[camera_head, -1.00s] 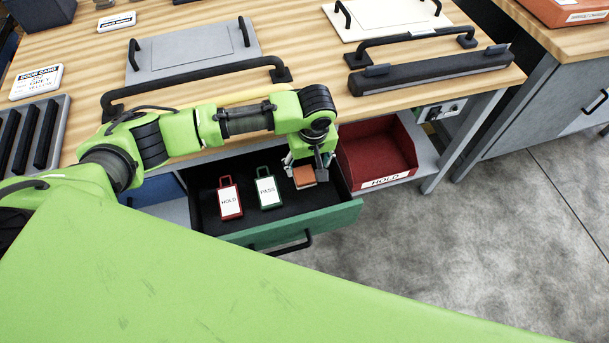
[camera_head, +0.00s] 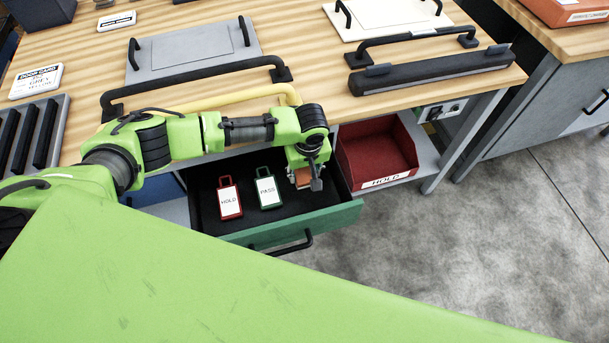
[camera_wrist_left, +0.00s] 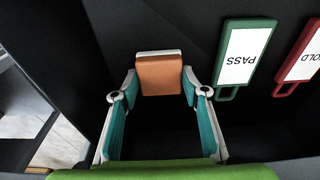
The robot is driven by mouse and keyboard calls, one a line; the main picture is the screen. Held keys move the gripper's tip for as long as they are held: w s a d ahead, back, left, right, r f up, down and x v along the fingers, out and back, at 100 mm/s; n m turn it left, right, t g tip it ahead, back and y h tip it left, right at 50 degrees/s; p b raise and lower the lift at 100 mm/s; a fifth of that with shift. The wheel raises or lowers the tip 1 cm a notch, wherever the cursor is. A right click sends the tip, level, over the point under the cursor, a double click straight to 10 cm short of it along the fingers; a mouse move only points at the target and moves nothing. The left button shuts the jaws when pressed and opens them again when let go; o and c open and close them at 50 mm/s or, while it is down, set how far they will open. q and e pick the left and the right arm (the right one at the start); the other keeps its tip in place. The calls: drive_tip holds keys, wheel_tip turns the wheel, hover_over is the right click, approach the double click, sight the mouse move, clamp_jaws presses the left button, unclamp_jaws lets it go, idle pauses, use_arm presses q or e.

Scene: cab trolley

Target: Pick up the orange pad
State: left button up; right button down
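The orange pad (camera_head: 302,179) is at the right end of the open drawer (camera_head: 322,216) and partly hidden by my left gripper (camera_head: 305,176) in the head view. In the left wrist view, the orange pad (camera_wrist_left: 159,74) sits between the two fingertips of my left gripper (camera_wrist_left: 160,88). A finger stands close along each side of it, with little or no gap. I cannot tell whether the fingers press on the pad. The pad looks down by the drawer floor, with no clear lift. My right gripper is not in view.
A red HOLD tag (camera_head: 230,199) and a green PASS tag (camera_head: 268,190) lie left of the pad in the drawer. A red bin (camera_head: 379,154) stands right of the drawer. The wooden bench top (camera_head: 330,105) overhangs the drawer's back.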

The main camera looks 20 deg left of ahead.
use_arm(q)
drive_tip(key=shift+r, duration=0.1)
drive_tip(key=shift+r, duration=0.2)
wheel_tip(320, 180, up, 2)
drive_tip(key=shift+r, duration=0.1)
drive_tip(key=s+a+r+p, duration=0.1)
drive_tip(key=s+a+r, duration=0.1)
drive_tip(key=s+r, duration=0.8)
drive_tip(key=s, duration=0.3)
drive_tip(key=shift+s+r, duration=0.15)
drive_tip(key=shift+s, duration=0.25)
drive_tip(key=shift+o, duration=0.8)
drive_tip(key=shift+s, duration=0.1)
